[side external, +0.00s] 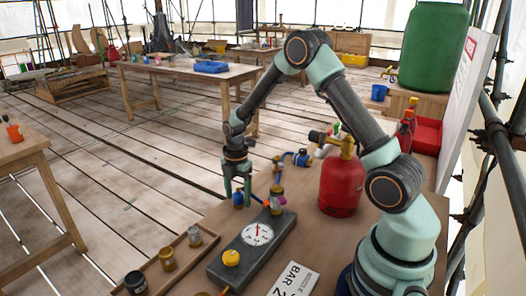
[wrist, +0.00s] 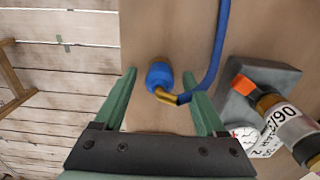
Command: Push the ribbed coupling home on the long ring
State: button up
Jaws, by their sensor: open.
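A blue coupling (wrist: 159,75) with a bent brass end lies on the bench in the wrist view; I take it for the ribbed coupling, though its ribs are hard to make out. My gripper (wrist: 160,84) is open, with its green fingers on either side of it in that view. In the side view my gripper (side external: 238,198) points down over the bench edge, and the blue coupling (side external: 238,200) shows between the fingertips. Finger contact cannot be told. A brass fitting with a pale labelled band (wrist: 292,122) stands on the grey gauge block; I cannot tell which part is the long ring.
The gauge block (side external: 228,265) with a round dial is right of my gripper. A blue hose (wrist: 218,45) runs close to the right finger. A red cylinder (side external: 340,188) stands farther right. A tray of small jars (side external: 167,258) lies along the front left edge.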

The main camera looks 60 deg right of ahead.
aim_at(238, 191)
jog(key=shift+f, duration=0.2)
jog(key=shift+c, duration=0.3)
grip_shut()
jog(key=shift+r, duration=0.1)
notch_tip(238, 191, up, 20)
dwell(0.4)
